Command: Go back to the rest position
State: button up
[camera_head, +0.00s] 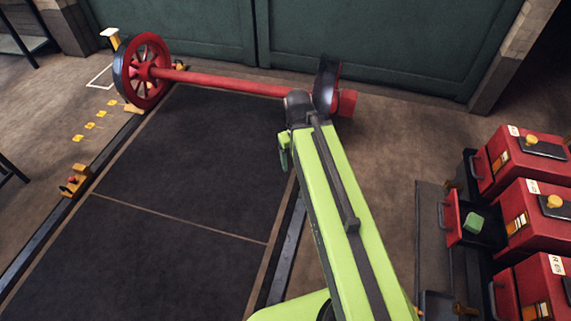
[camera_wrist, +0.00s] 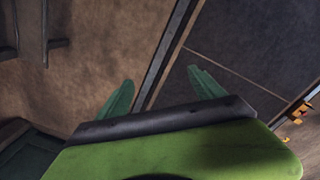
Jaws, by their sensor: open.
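My green arm reaches up through the middle of the head view. Beyond the fingers are a rail (camera_wrist: 166,55), brown floor and dark floor plates. The gripper appears above the floor beside the right rail, apart from other things.
A red wheelset (camera_head: 220,82) stands across the rails before green doors (camera_head: 365,45); my arm hides part of its right wheel. Red boxes (camera_head: 540,215) stand at the right, one with an open drawer holding a green piece (camera_head: 474,222). Dark floor plates (camera_head: 190,170) are clear.

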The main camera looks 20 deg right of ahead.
jog(key=a, duration=0.7)
jog(key=shift+m, duration=0.4)
notch_tip(320, 180, up, 6)
jog(key=p, duration=0.6)
jog(key=shift+d, duration=0.1)
jog(key=shift+f+b, duration=0.45)
jog(key=shift+c, duration=0.5)
